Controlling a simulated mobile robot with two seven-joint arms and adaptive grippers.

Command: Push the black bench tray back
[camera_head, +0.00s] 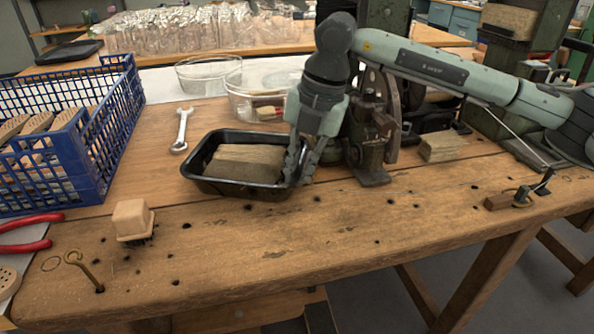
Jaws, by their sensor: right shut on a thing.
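The black bench tray (232,189) sits on the wooden workbench near its middle, with a wooden block (246,160) lying inside it. My right gripper (299,172) points down at the tray's right end. Its fingers are shut on the tray's right rim. Part of that rim is hidden behind the fingers. My left gripper does not show in the view.
A wrench (181,130) lies just behind the tray's left side. Clear bowls (245,98) stand behind the tray. A blue crate (95,160) is at the left, and a dark metal press (372,150) stands close right of my gripper. The bench front is mostly clear, with a brush block (132,219) at left.

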